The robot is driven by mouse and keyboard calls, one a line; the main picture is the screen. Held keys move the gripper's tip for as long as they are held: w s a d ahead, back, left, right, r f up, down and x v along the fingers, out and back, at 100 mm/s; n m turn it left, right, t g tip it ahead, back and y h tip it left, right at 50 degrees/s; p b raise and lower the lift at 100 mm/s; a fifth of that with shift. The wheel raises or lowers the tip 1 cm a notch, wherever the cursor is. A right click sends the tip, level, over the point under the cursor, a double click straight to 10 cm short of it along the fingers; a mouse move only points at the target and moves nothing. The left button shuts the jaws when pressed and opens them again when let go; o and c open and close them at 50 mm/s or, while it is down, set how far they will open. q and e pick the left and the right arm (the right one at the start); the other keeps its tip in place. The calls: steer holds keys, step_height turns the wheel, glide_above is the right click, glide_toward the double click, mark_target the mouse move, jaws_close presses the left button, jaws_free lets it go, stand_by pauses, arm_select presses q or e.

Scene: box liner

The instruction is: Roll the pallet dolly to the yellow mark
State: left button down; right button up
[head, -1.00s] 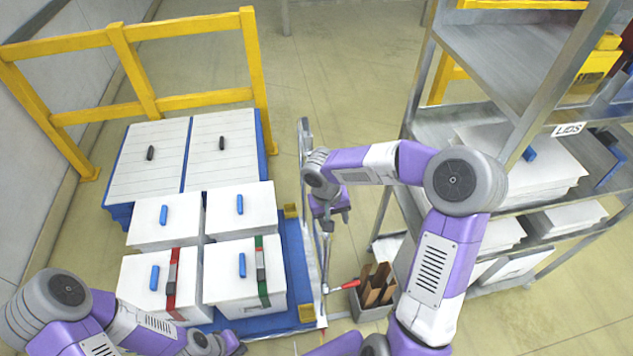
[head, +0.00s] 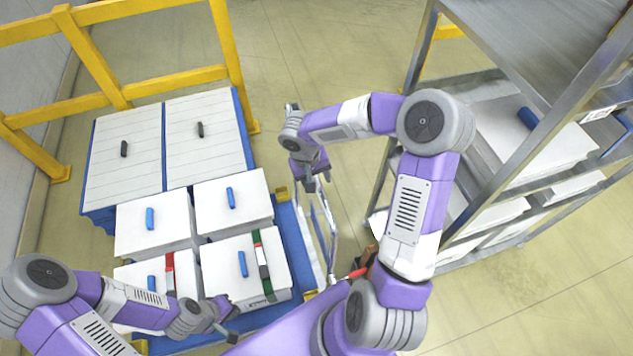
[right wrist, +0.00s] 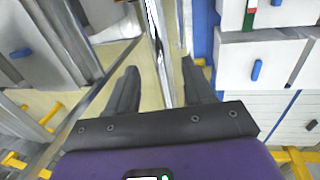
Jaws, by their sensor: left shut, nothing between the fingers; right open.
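The pallet dolly (head: 290,236) is a low blue deck with yellow corner pieces, carrying several white lidded boxes with blue handles. A grey metal push frame (head: 331,232) stands at its right edge. My right gripper (head: 318,184) is at the upper end of this frame. In the right wrist view, the right gripper (right wrist: 160,85) is open, with a metal bar (right wrist: 157,40) showing between its fingers; contact cannot be told. My left gripper (head: 228,322) is shut and empty, low beside the front boxes. I cannot make out a yellow mark on the floor.
A yellow rail fence (head: 112,85) stands at the back left, behind two large white-lidded blue bins (head: 205,135). A metal shelf rack (head: 425,75) with white lids stands close on the right. Bare floor (head: 310,50) lies beyond the dolly, between fence and rack.

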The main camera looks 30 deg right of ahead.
mark_target(319, 187)
steer(key=f, duration=0.4)
steer(key=shift+w+d, duration=0.1)
steer(key=shift+d, duration=0.25)
steer(key=shift+f, duration=0.2)
jaws_close()
